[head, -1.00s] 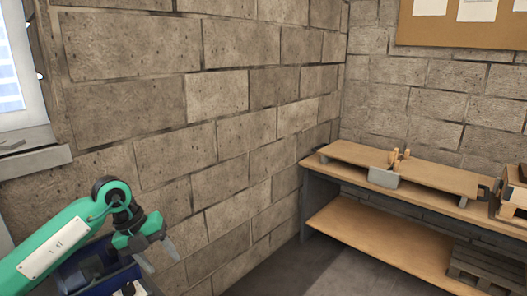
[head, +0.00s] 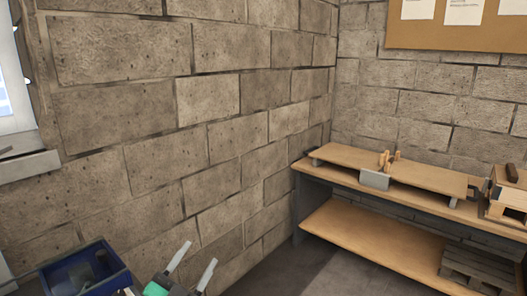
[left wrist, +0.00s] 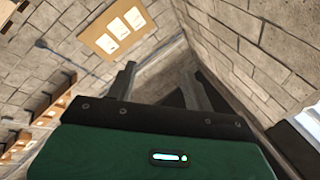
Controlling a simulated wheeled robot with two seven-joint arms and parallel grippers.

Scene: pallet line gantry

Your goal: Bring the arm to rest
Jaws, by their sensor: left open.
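My left gripper (head: 197,256) is at the bottom of the head view, left of centre. Its two grey fingers point up and stand apart, with nothing between them. In the left wrist view the gripper (left wrist: 160,72) also shows open and empty, its fingers reaching toward the room's corner. Most of the left arm is out of the head view, below its lower edge. My right gripper is in neither view.
A blue bin (head: 117,272) is just left of the gripper. A block wall (head: 150,130) rises behind. A wooden workbench (head: 335,228) stands right, with a raised board (head: 425,176) on top and a pallet (head: 478,268) on its lower shelf. A noticeboard (head: 450,32) hangs above.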

